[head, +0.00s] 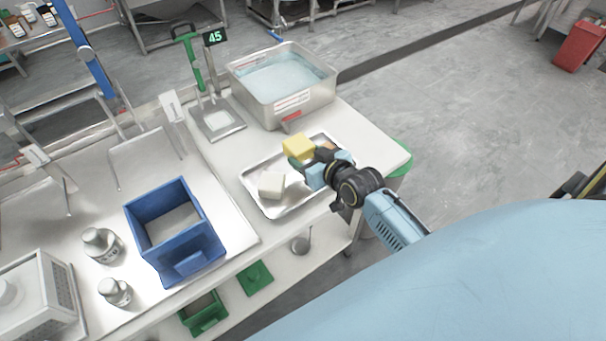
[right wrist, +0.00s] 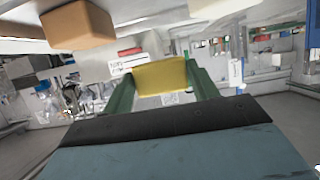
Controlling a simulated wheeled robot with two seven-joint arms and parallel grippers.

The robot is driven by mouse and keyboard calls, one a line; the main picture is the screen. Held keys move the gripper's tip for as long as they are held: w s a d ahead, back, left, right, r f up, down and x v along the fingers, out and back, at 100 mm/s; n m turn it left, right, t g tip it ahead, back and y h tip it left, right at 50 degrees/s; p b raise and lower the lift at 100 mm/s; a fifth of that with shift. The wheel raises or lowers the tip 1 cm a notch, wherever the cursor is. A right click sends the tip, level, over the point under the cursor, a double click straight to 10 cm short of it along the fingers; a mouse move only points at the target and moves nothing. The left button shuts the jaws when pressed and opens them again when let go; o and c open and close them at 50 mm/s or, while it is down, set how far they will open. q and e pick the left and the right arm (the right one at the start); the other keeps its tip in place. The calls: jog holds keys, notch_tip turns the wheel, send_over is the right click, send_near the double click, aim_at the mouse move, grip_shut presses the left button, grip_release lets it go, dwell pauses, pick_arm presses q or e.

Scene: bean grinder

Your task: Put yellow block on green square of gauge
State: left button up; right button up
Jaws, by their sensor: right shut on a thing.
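The yellow block (head: 299,146) is held in my right gripper (head: 303,158), above the far part of a shallow metal tray (head: 250,180). In the right wrist view the yellow block (right wrist: 160,77) sits between the two green fingers (right wrist: 160,88), which close on its sides. The gauge (head: 196,70), a green stand with a display reading 45, stands left of the metal basin. Its flat square base (head: 221,123) looks grey-white with nothing on it; I cannot make out a green square there. My left gripper is not in view.
A white block (head: 271,185) lies in the tray. A brown block (right wrist: 78,25) shows in the right wrist view. A metal basin of bluish liquid (head: 285,76) stands behind the tray. A blue bin (head: 188,262) and metal bottles (head: 102,245) are at left.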

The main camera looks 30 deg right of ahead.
notch_tip(320, 180, down, 4)
jog(key=shift+r+b, duration=0.2)
jog(key=shift+b, duration=0.15)
notch_tip(320, 180, down, 4)
jog(key=shift+f, duration=0.1)
jog(key=shift+f+b, duration=0.15)
jog(key=shift+b, duration=0.2)
jog(key=o, duration=1.1)
